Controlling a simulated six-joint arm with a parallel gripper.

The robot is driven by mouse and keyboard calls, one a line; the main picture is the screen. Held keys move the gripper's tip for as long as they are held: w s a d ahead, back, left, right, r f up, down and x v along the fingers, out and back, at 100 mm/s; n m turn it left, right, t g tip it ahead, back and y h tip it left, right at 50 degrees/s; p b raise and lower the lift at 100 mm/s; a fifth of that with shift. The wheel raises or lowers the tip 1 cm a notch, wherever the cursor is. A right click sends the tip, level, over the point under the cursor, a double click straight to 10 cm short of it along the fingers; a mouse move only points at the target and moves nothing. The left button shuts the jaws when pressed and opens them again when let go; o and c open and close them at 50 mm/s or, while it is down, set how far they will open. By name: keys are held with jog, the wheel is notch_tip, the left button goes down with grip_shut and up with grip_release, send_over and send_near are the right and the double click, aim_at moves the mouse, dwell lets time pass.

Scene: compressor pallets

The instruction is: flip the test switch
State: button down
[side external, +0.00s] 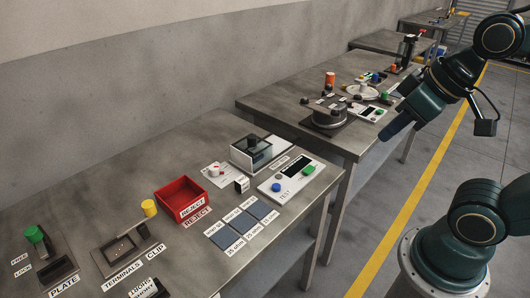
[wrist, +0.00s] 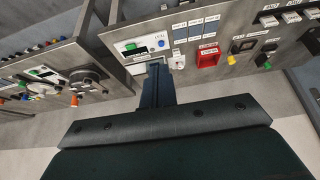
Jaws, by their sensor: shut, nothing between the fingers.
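The white test panel (side external: 288,182) lies near the right edge of the near table, with a dark display, a blue knob (side external: 276,187) by the word TEST and a green knob (side external: 309,169). Which part is the switch itself is too small to tell. The panel also shows in the wrist view (wrist: 144,39), beyond the fingertips, with the blue knob (wrist: 161,43) and green knob (wrist: 130,46). My gripper (side external: 388,134) is shut and empty, in the air to the right of the panel, apart from it. It also shows in the wrist view (wrist: 157,68).
A clear box (side external: 252,154) stands behind the panel. A red reject bin (side external: 181,199), a small white dial plate (side external: 216,174) and blue-grey pads (side external: 242,222) lie to its left. A second table (side external: 290,101) with a round dark fixture (side external: 328,117) stands behind. The aisle floor is clear.

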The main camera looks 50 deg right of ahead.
jog(key=shift+w, duration=0.1)
jog(key=g, duration=0.6)
send_over(311, 167)
notch_tip(311, 167, down, 14)
jog(key=shift+f, duration=0.2)
jog(key=shift+a+f, duration=0.1)
notch_tip(311, 167, down, 14)
jog(key=shift+r, duration=0.1)
dwell(1.0)
dwell(0.3)
